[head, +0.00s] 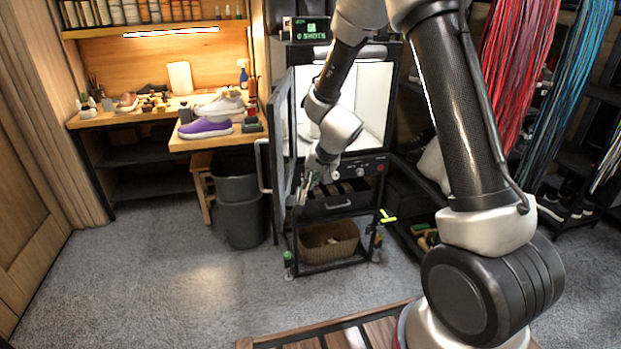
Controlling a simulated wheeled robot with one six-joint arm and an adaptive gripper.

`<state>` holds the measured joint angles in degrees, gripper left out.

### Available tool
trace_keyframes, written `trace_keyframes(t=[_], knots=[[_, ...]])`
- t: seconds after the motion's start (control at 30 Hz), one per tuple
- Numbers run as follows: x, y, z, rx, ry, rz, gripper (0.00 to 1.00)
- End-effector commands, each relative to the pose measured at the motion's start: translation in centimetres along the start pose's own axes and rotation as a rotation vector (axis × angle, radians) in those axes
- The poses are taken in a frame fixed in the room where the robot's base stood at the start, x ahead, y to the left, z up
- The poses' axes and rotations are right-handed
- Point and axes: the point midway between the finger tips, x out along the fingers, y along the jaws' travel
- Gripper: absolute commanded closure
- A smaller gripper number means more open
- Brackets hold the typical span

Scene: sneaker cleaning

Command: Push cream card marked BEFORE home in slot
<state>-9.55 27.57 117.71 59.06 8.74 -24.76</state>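My gripper (309,184) is at the front of the photo booth cart, low and left of the knob panel (352,169). It points down and to the left. A small pale sliver (302,195) shows at its fingertips; I cannot tell whether it is the cream card or part of the gripper. No BEFORE lettering is readable, and I cannot make out the card's slot. My arm and gripper cover part of the cart's front. The fingers are too small to tell whether they are open or shut.
The booth's white interior (371,105) stands open, its dark door (282,135) swung out at the left. A display (312,29) reads 0 SHOTS. A drawer (340,204) and wicker basket (327,242) are below. Grey bins (241,220) stand left. The carpet (160,265) is clear.

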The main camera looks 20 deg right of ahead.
Motion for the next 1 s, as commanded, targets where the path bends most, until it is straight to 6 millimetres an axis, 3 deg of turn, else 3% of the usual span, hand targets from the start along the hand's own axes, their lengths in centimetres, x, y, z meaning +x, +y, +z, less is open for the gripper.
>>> trace_keyframes(t=[0.93,1.0], knots=[[2.2,0.1,0.9,0.001,-0.001,0.001,1.00],[2.2,0.0,0.9,-0.001,-0.001,0.001,0.86]])
